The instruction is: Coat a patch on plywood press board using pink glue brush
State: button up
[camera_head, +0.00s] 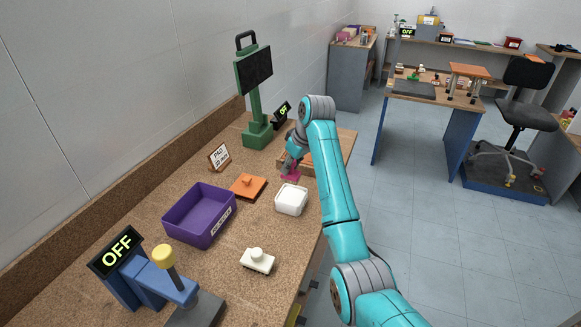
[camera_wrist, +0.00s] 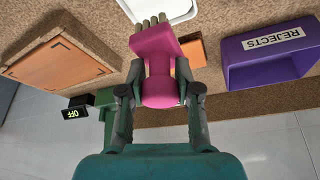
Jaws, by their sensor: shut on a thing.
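My gripper (camera_head: 292,163) is shut on the pink glue brush (camera_head: 290,177), above the far part of the bench. In the wrist view my gripper (camera_wrist: 158,88) has a finger on each side of the brush's pink handle (camera_wrist: 160,92), and the pale bristles point away from my wrist. The plywood press board (camera_wrist: 57,68) is a framed orange-brown panel left of the brush in the wrist view. In the head view the board (camera_head: 309,158) is partly hidden by my arm. I cannot see a coated patch on its visible part.
A white tray (camera_head: 291,211) stands just nearer than the brush. A purple bin (camera_head: 190,235), an orange knobbed block (camera_head: 244,193) and a white knobbed block (camera_head: 256,264) are on the bench. A green screen stand (camera_head: 257,130) is behind. Bare bench lies around the white block.

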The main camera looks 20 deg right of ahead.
aim_at(291, 180)
jog(key=shift+d+f, duration=0.15)
jog(key=shift+f, duration=2.8)
jog(key=shift+f, duration=0.65)
jog(key=shift+r, duration=3.55)
